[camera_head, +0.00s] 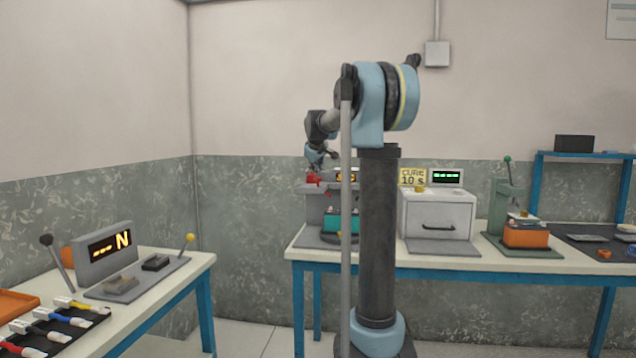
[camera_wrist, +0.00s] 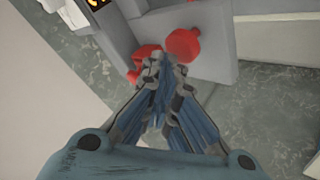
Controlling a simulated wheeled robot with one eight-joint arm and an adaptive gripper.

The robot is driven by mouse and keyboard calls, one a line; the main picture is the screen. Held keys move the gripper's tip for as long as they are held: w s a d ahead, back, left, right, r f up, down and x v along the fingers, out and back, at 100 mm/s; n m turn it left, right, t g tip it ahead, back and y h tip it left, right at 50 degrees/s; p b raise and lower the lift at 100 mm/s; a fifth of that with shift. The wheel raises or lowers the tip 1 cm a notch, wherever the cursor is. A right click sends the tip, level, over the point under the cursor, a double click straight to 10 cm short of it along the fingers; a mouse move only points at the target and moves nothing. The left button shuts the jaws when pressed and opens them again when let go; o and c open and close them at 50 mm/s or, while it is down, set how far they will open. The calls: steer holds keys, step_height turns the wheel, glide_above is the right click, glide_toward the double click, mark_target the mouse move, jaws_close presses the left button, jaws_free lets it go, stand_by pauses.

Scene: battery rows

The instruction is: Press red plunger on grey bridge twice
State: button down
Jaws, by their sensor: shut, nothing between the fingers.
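The grey bridge (camera_head: 318,190) stands on the back table, left of my column. Red plunger parts (camera_head: 313,178) show on its top, directly below my gripper (camera_head: 317,167). In the wrist view, a round red knob (camera_wrist: 184,43) and another red part (camera_wrist: 146,50) sit against the grey bridge body (camera_wrist: 206,72). My gripper (camera_wrist: 166,66) is shut and empty, its fingertips in front of the red parts. The fingertips partly hide them, and I cannot tell whether they touch. A teal block (camera_head: 333,222) is under the bridge, partly hidden by my arm.
A white box with a drawer handle (camera_head: 438,215) and a "CURE 10 S" sign (camera_head: 412,178) stand right of my column. Further right is a green press (camera_head: 508,208) over an orange block (camera_head: 526,235). The left table (camera_head: 195,268) holds a display (camera_head: 105,250), levers and cables.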

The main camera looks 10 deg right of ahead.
steer(key=shift+r, duration=0.35)
steer(key=shift+r, duration=2.55)
stand_by(0.4)
steer(key=r+n, duration=0.1)
steer(key=n, duration=0.4)
steer(key=d+r+n, duration=0.1)
steer(key=n, duration=0.5)
steer(key=r+n+h, duration=0.1)
steer(key=n, duration=0.4)
steer(key=shift+s+d+r+n, duration=0.15)
steer(key=shift+d+r+n, duration=0.15)
steer(key=shift+d+n, duration=0.1)
steer(key=shift+f, duration=4.4)
